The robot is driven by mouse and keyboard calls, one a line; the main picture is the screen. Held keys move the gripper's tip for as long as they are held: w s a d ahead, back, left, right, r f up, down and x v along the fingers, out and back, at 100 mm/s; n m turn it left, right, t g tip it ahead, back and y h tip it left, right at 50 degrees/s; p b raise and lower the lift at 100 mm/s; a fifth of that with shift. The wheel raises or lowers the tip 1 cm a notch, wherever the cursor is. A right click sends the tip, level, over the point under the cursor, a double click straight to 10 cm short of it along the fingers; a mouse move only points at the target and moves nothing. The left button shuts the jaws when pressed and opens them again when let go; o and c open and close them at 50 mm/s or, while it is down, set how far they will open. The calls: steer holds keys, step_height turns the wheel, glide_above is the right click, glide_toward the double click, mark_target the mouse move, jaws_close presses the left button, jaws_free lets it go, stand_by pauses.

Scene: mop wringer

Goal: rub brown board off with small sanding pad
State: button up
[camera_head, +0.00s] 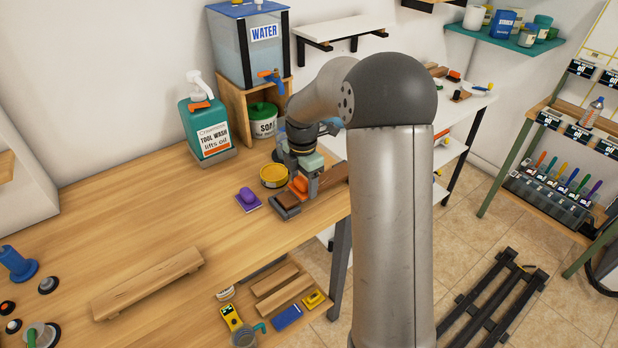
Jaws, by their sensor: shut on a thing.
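My gripper (305,186) is at the right end of the wooden bench, low over the brown board (286,201). It is shut on a small orange-topped pad (298,184), which looks like the small sanding pad. The pad is at the board; whether its underside touches the wood cannot be told. The board lies flat near the bench's front edge, with its left end in view. The gripper hides its middle, and my arm covers part of its right side.
A yellow tin (273,177) stands just behind the board and a purple block (248,199) lies left of it. A tool wash jug (207,130), a water tank (245,50) and a soap tub (262,122) stand at the back. The bench's middle is clear around a pale plank (148,284).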

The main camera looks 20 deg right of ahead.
mark_target(330, 176)
steer(key=shift+s+a, duration=0.2)
steer(key=shift+a, duration=0.4)
steer(key=shift+s+a, duration=0.15)
steer(key=shift+a, duration=0.45)
steer(key=shift+w+d+f+p, duration=0.1)
steer(key=shift+w+d+p, duration=0.05)
steer(key=shift+d, duration=0.5)
steer(key=shift+w+d+f+p, duration=0.1)
steer(key=shift+w+d+p, duration=0.05)
steer(key=shift+d, duration=0.45)
steer(key=shift+w+d+r+p, duration=0.1)
steer(key=shift+w+d+p, duration=0.2)
steer(key=shift+d, duration=0.65)
steer(key=shift+w+d+r+p, duration=0.1)
steer(key=shift+w+d+p, duration=0.25)
steer(key=shift+d, duration=0.6)
steer(key=shift+w+d+r+p, duration=0.15)
steer(key=shift+d+p, duration=0.3)
steer(key=shift+d, duration=0.5)
steer(key=shift+w+d+f+p, duration=0.1)
steer(key=shift+w+d+p, duration=0.1)
steer(key=shift+d, duration=0.6)
steer(key=shift+w+d+f+p, duration=0.1)
steer(key=shift+w+d+p, duration=0.1)
steer(key=shift+d, duration=0.55)
steer(key=shift+r, duration=0.1)
step_height(330, 176, up, 7)
steer(key=p, duration=0.5)
